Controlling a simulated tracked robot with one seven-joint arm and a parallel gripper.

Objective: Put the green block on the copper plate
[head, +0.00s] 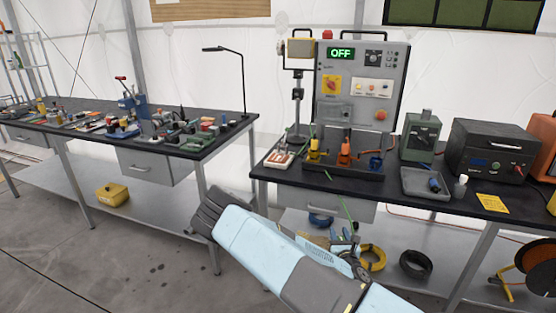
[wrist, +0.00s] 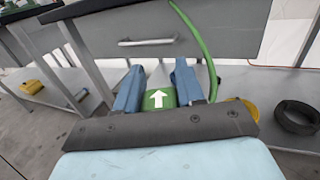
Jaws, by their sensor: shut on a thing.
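The green block (wrist: 170,97) has a white arrow on its face. It sits between the two blue fingers of my gripper (wrist: 158,76) in the wrist view, and the gripper is shut on it. In the wrist view the block is in front of the bench's grey drawer and lower shelf. I cannot pick out a copper plate in either view.
The right bench (head: 275,170) holds a control panel (head: 362,85) reading OFF, a stand with coloured clamps (head: 344,152), a grey tray (head: 415,186) and a black device (head: 490,150). A green cable (wrist: 205,50) hangs near my gripper. The left bench (head: 185,150) is cluttered.

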